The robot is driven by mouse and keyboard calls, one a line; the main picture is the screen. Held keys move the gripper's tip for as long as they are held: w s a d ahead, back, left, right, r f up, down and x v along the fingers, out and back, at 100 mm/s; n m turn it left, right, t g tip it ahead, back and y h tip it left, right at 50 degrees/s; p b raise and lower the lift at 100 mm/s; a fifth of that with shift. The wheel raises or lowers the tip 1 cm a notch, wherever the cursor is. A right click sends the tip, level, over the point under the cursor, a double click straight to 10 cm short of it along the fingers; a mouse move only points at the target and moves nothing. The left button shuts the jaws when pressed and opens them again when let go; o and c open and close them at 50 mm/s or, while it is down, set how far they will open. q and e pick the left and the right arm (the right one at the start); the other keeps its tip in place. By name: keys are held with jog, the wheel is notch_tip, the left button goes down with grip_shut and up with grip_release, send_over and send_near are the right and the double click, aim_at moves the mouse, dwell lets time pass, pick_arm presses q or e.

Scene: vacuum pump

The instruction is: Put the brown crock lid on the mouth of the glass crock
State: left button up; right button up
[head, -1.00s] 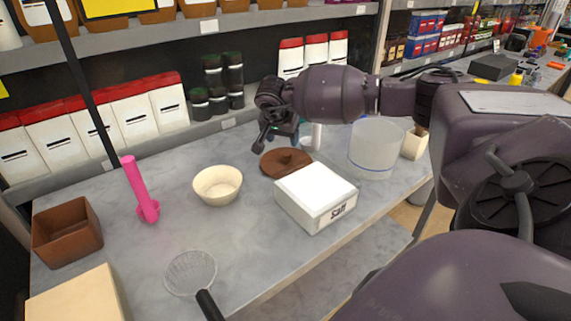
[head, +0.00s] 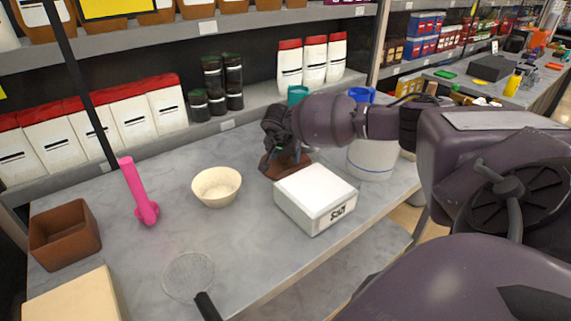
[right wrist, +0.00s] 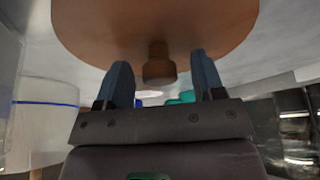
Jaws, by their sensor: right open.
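The brown crock lid (head: 303,160) lies on the grey table behind the white box, partly hidden by my right gripper (head: 281,162). In the right wrist view, the lid (right wrist: 150,25) fills the top, and its knob (right wrist: 158,66) shows between the two open fingers of my right gripper (right wrist: 163,75). A gap shows between the knob and each finger. The glass crock (head: 371,160), clear with a blue band, stands to the right of the lid. My right forearm hides its mouth. It appears at the left of the right wrist view (right wrist: 42,125). My left gripper is out of view.
A white salt box (head: 315,195) stands just in front of the lid. A cream bowl (head: 216,187), a pink tool (head: 140,190), a brown bin (head: 65,235) and a strainer (head: 188,275) are to the left. Shelves with jars and bags line the back.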

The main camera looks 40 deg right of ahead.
jog(key=c, duration=1.1)
notch_tip(320, 180, up, 28)
